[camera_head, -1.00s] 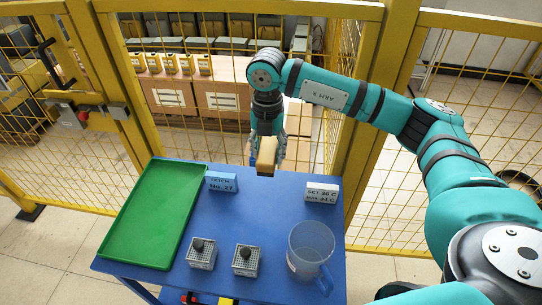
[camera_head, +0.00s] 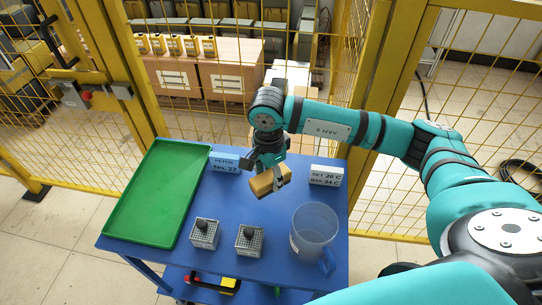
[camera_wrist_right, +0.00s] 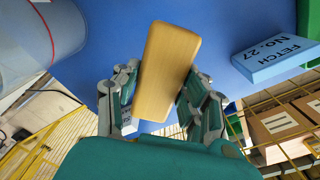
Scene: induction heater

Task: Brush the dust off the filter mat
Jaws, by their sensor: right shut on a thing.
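My right gripper (camera_head: 272,172) is shut on a light wooden block (camera_head: 266,183), which looks like the back of a brush; no bristles show. It holds the block tilted above the back middle of the blue table (camera_head: 255,215). In the right wrist view, the block (camera_wrist_right: 166,70) stands between the two fingers of the right gripper (camera_wrist_right: 158,92). I cannot make out a filter mat for certain in either view. My left gripper is not in view.
A green tray (camera_head: 155,195) lies on the table's left. Signs reading FETCH No. 27 (camera_head: 225,165) and SET 26 C (camera_head: 326,175) stand behind. A yellow mesh fence (camera_head: 200,105) is beyond.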

